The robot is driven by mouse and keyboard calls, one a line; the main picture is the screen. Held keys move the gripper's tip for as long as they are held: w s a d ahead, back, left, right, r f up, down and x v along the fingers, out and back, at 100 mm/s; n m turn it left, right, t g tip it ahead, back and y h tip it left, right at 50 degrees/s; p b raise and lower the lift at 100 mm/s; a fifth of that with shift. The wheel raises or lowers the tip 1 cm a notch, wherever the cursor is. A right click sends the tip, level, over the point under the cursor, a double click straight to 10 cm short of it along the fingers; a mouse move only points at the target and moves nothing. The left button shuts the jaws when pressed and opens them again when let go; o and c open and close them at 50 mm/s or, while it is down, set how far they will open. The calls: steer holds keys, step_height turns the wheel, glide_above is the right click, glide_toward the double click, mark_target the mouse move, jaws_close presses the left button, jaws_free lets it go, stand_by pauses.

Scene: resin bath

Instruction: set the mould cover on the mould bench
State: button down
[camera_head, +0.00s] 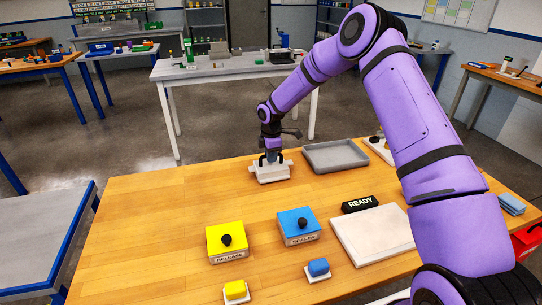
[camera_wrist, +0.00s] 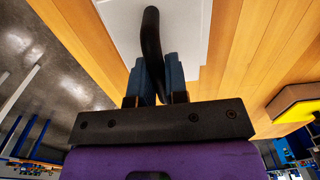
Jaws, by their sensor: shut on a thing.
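My gripper (camera_head: 270,157) is at the far edge of the wooden bench (camera_head: 160,215) and points down. It is shut on the black handle (camera_wrist: 151,45) of a pale white cover (camera_head: 268,174), which I take to be the mould cover. No label shows which bench is the mould bench.
A grey tray (camera_head: 336,156) lies right of the cover. Yellow RELEASE (camera_head: 226,240) and blue SEALER (camera_head: 298,226) boxes, a READY sign (camera_head: 360,204) and a white slab (camera_head: 371,235) stand nearer. A pale table (camera_head: 230,66) is behind. The bench's left part is bare.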

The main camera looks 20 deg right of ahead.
steer(key=c, duration=1.1)
jaws_free()
step_height(320, 180, up, 12)
steer(key=shift+r, duration=0.2)
steer(key=s+d+r+m+t+h, duration=0.2)
steer(key=s+r+m, duration=0.6)
steer(key=s+r, duration=1.45)
steer(key=s+d+m+t, duration=0.1)
steer(key=s+m, duration=0.2)
steer(key=s, duration=0.5)
steer(key=s+d+r+m+t+y, duration=0.1)
steer(key=s+d+m, duration=0.1)
steer(key=s, duration=0.7)
steer(key=s+d+r+m+t+y, duration=0.1)
steer(key=s+d+m, duration=0.1)
steer(key=s+m, duration=0.3)
steer(key=shift+s+r, duration=0.1)
steer(key=shift+s, duration=2.05)
